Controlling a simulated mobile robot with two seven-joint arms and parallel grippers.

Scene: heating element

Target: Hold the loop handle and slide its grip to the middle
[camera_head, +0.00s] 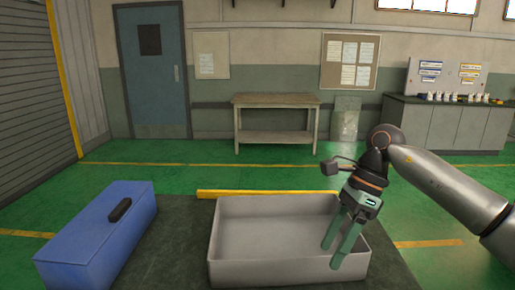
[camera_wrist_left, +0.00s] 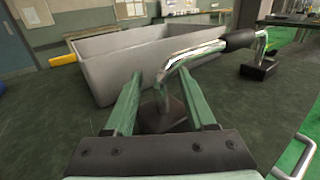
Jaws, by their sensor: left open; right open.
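The loop handle (camera_wrist_left: 202,53) is a bent chrome tube on dark feet, seen in the left wrist view. Its black grip (camera_wrist_left: 239,39) sits near the right end of the bar, away from the middle. My left gripper (camera_wrist_left: 160,73) is open, its two green fingers pointing at the left end of the loop. The chrome bend shows between and just beyond the fingertips; I cannot tell if they touch it. My right gripper (camera_head: 331,256) is open and empty at the right side of the grey bin. The loop handle and my left gripper do not show in the head view.
A grey open bin (camera_head: 245,273) stands on a dark surface (camera_head: 180,240), with a yellow bar (camera_head: 268,193) behind it. A blue box (camera_head: 90,240) with a black handle lies at left. Another chrome handle (camera_wrist_left: 295,160) shows at the lower right of the wrist view.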

